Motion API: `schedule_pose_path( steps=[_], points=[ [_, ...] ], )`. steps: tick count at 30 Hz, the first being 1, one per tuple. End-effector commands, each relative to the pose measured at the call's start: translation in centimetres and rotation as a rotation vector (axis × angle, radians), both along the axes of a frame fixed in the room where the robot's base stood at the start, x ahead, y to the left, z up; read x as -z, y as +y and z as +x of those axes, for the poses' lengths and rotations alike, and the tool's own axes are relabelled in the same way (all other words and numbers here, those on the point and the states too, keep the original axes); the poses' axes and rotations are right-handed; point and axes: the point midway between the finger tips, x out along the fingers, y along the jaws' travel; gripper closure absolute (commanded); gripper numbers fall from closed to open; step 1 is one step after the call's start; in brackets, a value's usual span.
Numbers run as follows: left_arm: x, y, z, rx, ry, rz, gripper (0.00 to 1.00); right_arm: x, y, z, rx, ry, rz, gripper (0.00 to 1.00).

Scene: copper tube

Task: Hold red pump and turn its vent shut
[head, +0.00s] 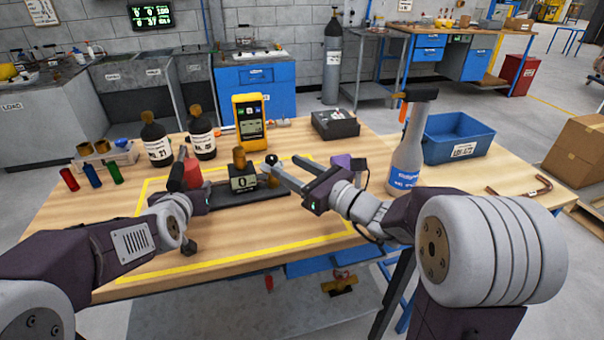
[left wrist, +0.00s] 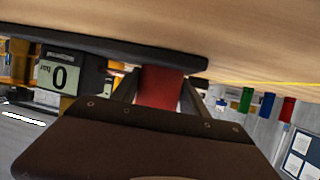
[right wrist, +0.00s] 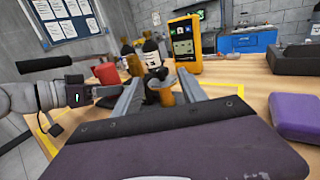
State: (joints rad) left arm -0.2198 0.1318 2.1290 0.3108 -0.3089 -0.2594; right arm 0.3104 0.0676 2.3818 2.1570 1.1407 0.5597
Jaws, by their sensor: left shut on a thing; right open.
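The red pump (head: 193,173) stands at the left end of a dark base on the bench. My left gripper (left wrist: 163,85) is shut on its red body, which fills the gap between the fingers in the left wrist view. The same base carries a block with a "0" display (head: 243,181) and a brass cylinder (head: 239,157). A small black round knob (head: 271,160), perhaps the vent, is at the base's right side. My right gripper (head: 283,164) is open beside it. In the right wrist view the knob (right wrist: 153,84) appears between the open fingers; contact cannot be told.
Two dark bottles (head: 155,140) and a yellow meter (head: 250,122) stand behind the base. Small coloured cylinders (head: 92,175) stand left. The yellow-outlined bench area in front is clear.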

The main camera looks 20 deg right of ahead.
Motion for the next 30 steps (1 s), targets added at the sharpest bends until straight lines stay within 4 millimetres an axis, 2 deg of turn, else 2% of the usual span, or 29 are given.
schedule_pose_path(
  steps=[3,7,11,20,21,23,30],
  points=[
    [-0.1,0.0,0.0,0.000,-0.002,0.001,1.00,0.0,-1.6,-2.2,0.007,0.001,0.001,0.51],
    [-0.1,0.0,0.0,0.000,-0.002,0.001,1.00,0.0,-2.4,-3.7,0.004,-0.001,0.001,0.51],
    [-0.1,0.0,0.0,0.001,-0.002,0.002,1.00,0.0,-2.7,-4.3,0.001,0.001,0.001,0.51],
    [-0.1,0.0,0.0,0.001,-0.002,0.002,1.00,0.0,-2.6,-4.3,0.000,0.001,0.001,0.51],
    [-0.1,0.0,0.0,0.001,-0.002,0.002,0.40,0.0,-2.6,-4.3,0.000,0.001,0.001,0.51],
    [-0.1,0.0,0.0,0.001,-0.002,0.002,0.23,0.0,-2.6,-4.3,0.000,0.001,0.001,0.51],
    [0.0,0.0,0.0,0.000,-0.001,0.001,0.23,0.0,-2.6,-4.3,0.000,0.001,0.001,0.51]
  ],
)
